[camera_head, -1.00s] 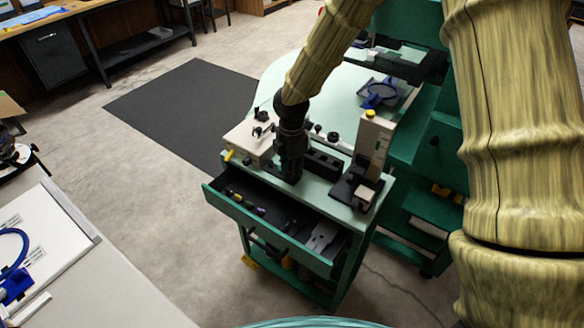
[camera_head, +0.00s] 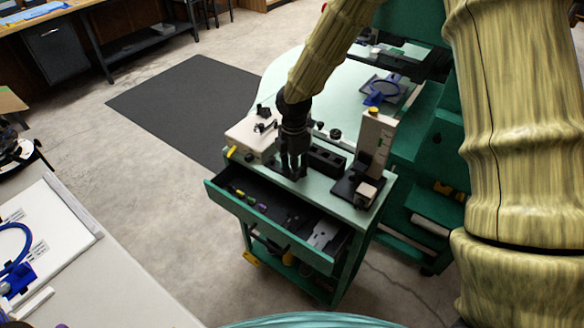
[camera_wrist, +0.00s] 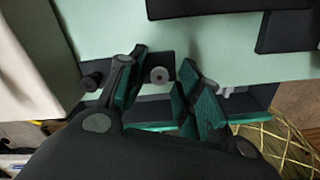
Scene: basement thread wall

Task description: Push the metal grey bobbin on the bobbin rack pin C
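In the wrist view a small round grey metal piece with a central hole, seemingly the bobbin (camera_wrist: 159,75), lies between the fingertips of my gripper (camera_wrist: 164,88). The fingers are apart, and I see no clear contact with it. Behind it is a dark strip (camera_wrist: 151,62) on the pale green top, possibly the bobbin rack; no pin letters are readable. In the head view my gripper (camera_head: 293,173) points down at the front edge of the worktop. It hides what is beneath it, and I cannot make out the bobbin there.
An open drawer (camera_head: 222,200) with tools juts out below the worktop (camera_head: 345,203). A black block (camera_head: 326,161) and an upright pale stand (camera_head: 376,143) are to the right of my gripper. A pale box (camera_head: 245,140) is to its left. A round dark knob (camera_wrist: 90,81) is nearby.

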